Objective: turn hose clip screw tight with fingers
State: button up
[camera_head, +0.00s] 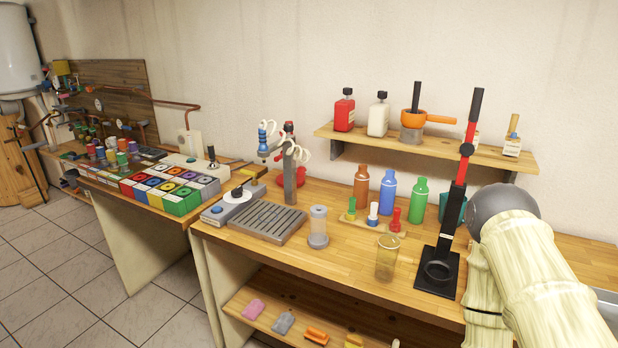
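I cannot make out a hose clip or its screw in this view. Copper pipes (178,104) run along a wooden backboard (118,88) at the far left, with small fittings too distant to tell apart. A pale, segmented arm part (545,285) with a dark grey rounded end (503,207) fills the lower right and looks like my own arm. It covers the right part of the near workbench. My gripper does not show, so what it holds cannot be seen.
The near wooden workbench (340,262) carries a slatted grey tray (268,225), a clear cup (386,257), several bottles and a black stand with a red upright (461,165). A shelf (440,146) hangs above. Colourful boxes (180,199) crowd the left bench. Tiled floor (45,255) is clear at left.

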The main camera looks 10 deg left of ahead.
aim_at(301, 171)
jog(key=z, duration=0.75)
jog(key=i, duration=0.9)
jog(key=u, duration=0.15)
